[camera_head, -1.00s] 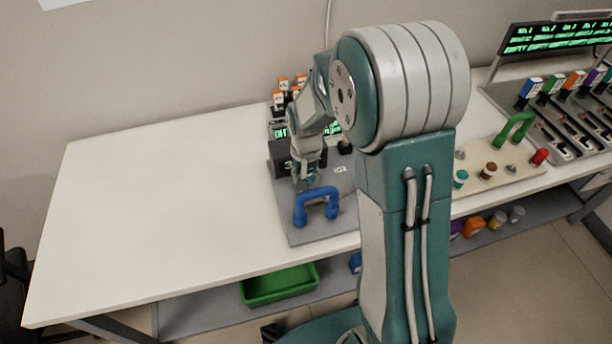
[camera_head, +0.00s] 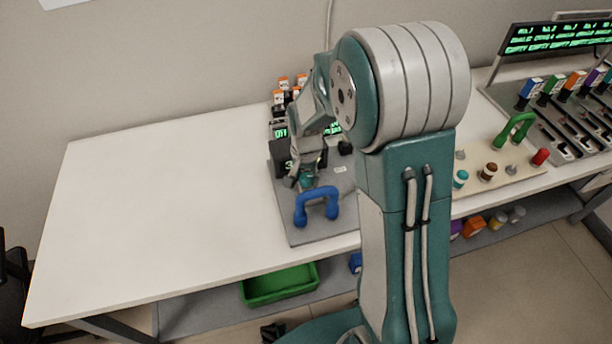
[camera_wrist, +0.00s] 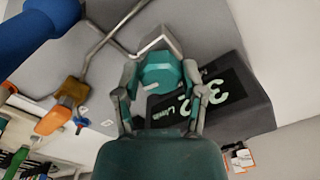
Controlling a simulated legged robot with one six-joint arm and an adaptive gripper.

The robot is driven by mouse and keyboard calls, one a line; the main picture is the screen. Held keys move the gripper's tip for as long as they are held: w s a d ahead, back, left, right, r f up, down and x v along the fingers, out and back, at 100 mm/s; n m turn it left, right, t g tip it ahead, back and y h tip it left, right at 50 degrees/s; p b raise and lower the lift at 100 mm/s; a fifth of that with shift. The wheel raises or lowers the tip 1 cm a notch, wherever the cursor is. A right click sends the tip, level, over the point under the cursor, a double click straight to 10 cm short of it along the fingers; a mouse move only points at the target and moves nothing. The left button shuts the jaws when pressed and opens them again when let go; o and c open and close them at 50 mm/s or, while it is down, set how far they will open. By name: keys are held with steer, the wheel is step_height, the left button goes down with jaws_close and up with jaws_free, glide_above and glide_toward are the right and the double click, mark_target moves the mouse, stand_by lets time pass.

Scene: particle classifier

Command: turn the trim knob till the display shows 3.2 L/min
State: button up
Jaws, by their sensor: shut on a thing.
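The trim knob (camera_wrist: 160,76) is a teal, faceted piece between my fingers in the wrist view. My gripper (camera_wrist: 160,84) is shut on it, one finger on each side. The dark display (camera_wrist: 243,101) stands beside the knob, with pale green digits and "L/min". A 3 and what looks like a 2 show, but a finger covers part of the reading.
A blue handle (camera_head: 316,205) stands on the panel just in front of my gripper. Orange-topped parts (camera_head: 283,85) stand behind it. A board with a green handle (camera_head: 515,130) and several knobs is to the right. The white table (camera_head: 160,210) is clear on the left.

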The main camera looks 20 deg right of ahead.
mark_target(305, 177)
steer(key=shift+w, duration=0.1)
steer(key=o, duration=1.2)
steer(key=shift+a, duration=0.1)
steer(key=shift+c, duration=0.2)
step_height(305, 177, up, 12)
steer(key=s+r+n+t, duration=0.2)
steer(key=s+r, duration=0.3)
steer(key=s, duration=0.5)
steer(key=s+r+n+t, duration=0.3)
steer(key=s+r+n, duration=0.2)
steer(key=s, duration=0.6)
steer(key=shift+d+t, duration=0.3)
